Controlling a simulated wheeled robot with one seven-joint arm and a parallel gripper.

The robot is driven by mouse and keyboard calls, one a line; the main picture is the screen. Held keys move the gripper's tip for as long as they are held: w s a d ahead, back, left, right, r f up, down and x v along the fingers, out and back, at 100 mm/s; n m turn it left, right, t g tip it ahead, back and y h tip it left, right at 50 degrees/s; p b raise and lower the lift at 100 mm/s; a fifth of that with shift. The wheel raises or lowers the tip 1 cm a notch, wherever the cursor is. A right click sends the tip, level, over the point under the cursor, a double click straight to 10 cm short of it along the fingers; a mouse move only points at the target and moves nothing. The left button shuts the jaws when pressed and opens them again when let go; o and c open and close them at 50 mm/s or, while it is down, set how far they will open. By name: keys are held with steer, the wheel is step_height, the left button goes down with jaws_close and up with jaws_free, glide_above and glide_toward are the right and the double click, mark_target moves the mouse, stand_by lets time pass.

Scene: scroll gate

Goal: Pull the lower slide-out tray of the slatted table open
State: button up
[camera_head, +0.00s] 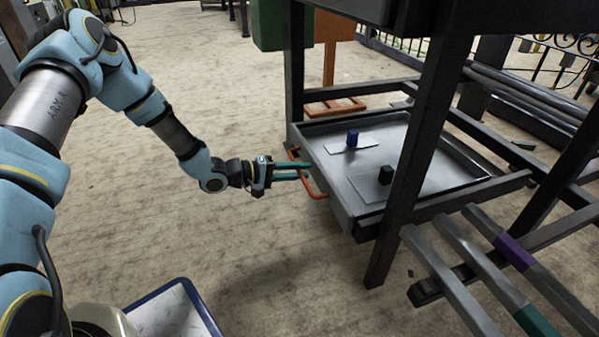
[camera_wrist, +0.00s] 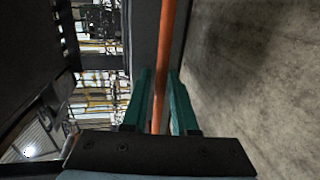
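The lower tray (camera_head: 343,190) of the dark slatted table is a shallow grey metal tray low between the table legs. An orange bar handle (camera_head: 317,192) is on its front; it also runs upright through the wrist view (camera_wrist: 167,45). My gripper (camera_head: 307,170) reaches the handle from the left, level with it. In the wrist view, the teal fingers (camera_wrist: 160,100) stand apart on either side of the bar, with narrow gaps showing; firm contact is not visible.
A near table leg (camera_head: 405,170) stands right of the tray front. Grey slats (camera_head: 455,280) with coloured bands extend at lower right. A blue-rimmed surface (camera_head: 175,310) is at the bottom. The floor (camera_head: 240,235) left of the tray is clear.

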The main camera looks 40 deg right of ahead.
jaws_close()
stand_by(1.3)
